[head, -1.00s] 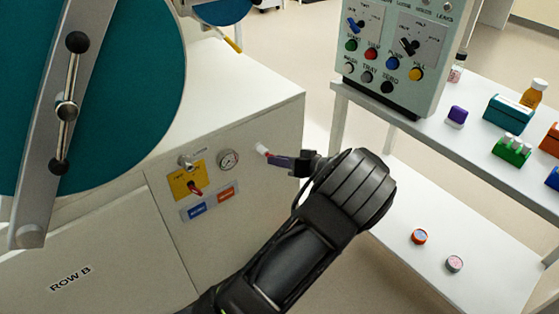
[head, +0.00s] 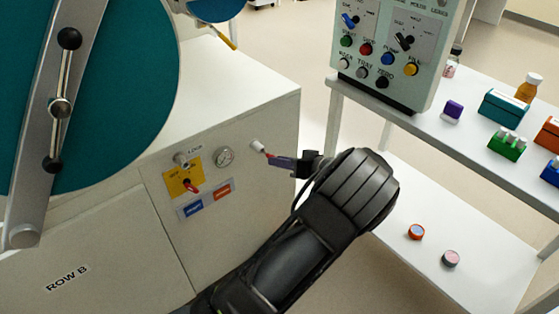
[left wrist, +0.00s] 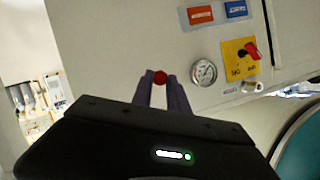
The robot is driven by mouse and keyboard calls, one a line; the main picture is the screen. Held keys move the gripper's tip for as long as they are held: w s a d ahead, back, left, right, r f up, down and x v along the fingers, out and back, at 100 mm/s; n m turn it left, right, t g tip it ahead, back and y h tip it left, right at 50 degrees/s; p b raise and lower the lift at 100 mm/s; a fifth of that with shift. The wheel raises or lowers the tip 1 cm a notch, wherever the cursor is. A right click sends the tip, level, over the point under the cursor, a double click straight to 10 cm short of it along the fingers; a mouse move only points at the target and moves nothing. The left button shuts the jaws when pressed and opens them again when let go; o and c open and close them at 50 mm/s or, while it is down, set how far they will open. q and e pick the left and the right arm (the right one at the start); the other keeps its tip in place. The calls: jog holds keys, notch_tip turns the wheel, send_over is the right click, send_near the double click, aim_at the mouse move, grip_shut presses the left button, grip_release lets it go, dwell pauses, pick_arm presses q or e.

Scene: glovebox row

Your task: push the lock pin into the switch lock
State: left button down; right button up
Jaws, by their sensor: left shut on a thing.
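My left gripper (head: 283,161) is shut on the lock pin (head: 258,147), which has a white tip and a red part. The pin's red end (left wrist: 160,78) shows between the dark fingers in the left wrist view. The pin points toward the cabinet front, right of the gauge; I cannot tell how close it is. My right gripper is not in view.
A round pressure gauge (head: 224,157) sits between the lock and the pin. A blue and red label strip (head: 207,199) is below the switch. The glovebox's teal round cover (head: 120,90) is at left. A control box (head: 392,55) and shelf table (head: 455,150) stand at right.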

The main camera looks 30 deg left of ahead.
pick_arm(q)
jog(key=shift+s+d, duration=0.2)
jog(key=shift+d, duration=0.4)
jog(key=shift+s+d, duration=0.15)
jog(key=shift+d, duration=0.45)
dwell(0.4)
jog(key=shift+s+d+b, duration=0.15)
jog(key=shift+s+d, duration=0.1)
jog(key=shift+d, duration=0.55)
jog(key=shift+s+d+b, duration=0.2)
jog(key=shift+d, duration=0.55)
jog(key=shift+s+d+b, duration=0.15)
jog(key=shift+s+d, duration=0.1)
jog(key=shift+d, duration=0.55)
jog(key=w+d+r+m+t+h, duration=0.4)
jog(key=d+r+m+t+h, duration=0.6)
jog(key=d+r+m+t, duration=0.2)
jog(key=shift+d+r+m+t, duration=0.3)
jog(key=shift+d+r+m, duration=0.05)
jog(key=shift+r+m, duration=0.6)
jog(key=shift+w, duration=0.1)
